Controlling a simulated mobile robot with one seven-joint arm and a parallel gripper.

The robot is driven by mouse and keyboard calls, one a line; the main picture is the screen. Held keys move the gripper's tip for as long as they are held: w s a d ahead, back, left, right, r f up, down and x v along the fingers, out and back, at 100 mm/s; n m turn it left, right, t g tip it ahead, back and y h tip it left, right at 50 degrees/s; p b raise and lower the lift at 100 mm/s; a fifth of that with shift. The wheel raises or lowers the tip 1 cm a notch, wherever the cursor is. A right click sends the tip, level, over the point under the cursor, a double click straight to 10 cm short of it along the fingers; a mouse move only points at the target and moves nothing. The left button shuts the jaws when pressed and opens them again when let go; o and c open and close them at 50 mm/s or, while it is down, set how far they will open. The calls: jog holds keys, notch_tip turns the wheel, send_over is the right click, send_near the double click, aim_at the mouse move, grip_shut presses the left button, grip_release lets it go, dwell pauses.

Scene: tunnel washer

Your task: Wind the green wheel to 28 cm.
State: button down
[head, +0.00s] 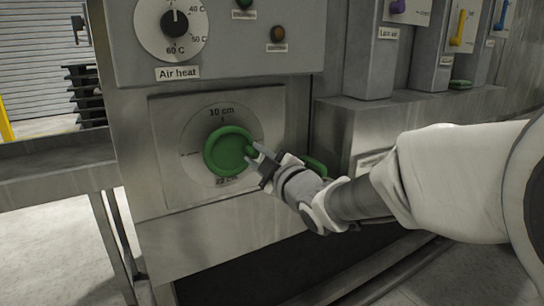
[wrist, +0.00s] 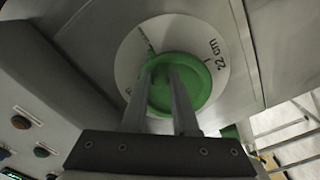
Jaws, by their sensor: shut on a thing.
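The green wheel (head: 228,152) sits on a round pale dial (head: 195,168) on the machine's front panel. The dial reads "10 cm" at the top and "22 cm" at the bottom in the head view; other marks are too small to read. My gripper (head: 256,156) is shut on the wheel at its right side, where a green handle or rim part lies between the fingers. In the wrist view the two fingers (wrist: 168,78) reach over the wheel (wrist: 195,85), beside the "22 cm" mark. The fingers hide part of the wheel and dial.
Above is an "Air heat" knob (head: 174,23) with a green button (head: 243,3) and an orange-brown button (head: 278,33). Grey housings (head: 368,60) with coloured levers stand at the right. A metal table (head: 60,165) adjoins at the left.

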aim_at(241, 166)
jog(key=f+m, duration=0.1)
jog(key=m, duration=0.1)
jog(key=f+m+b, duration=0.1)
jog(key=m, duration=0.2)
jog(key=a+f+m, duration=0.1)
jog(key=m, duration=0.2)
jog(key=shift+s+f+b, duration=0.1)
jog(key=shift+s+b, duration=0.2)
jog(key=shift+s, duration=0.05)
jog(key=shift+s+a+f+m, duration=0.15)
jog(key=shift+a+f+m, duration=0.05)
jog(key=shift+m, duration=0.6)
jog(key=shift+s+a+f+m, duration=0.15)
jog(key=shift+a+f+m, duration=0.05)
jog(key=shift+m, duration=0.6)
jog(key=c, duration=0.7)
grip_release()
jog(key=shift+r, duration=0.1)
jog(key=shift+r, duration=0.1)
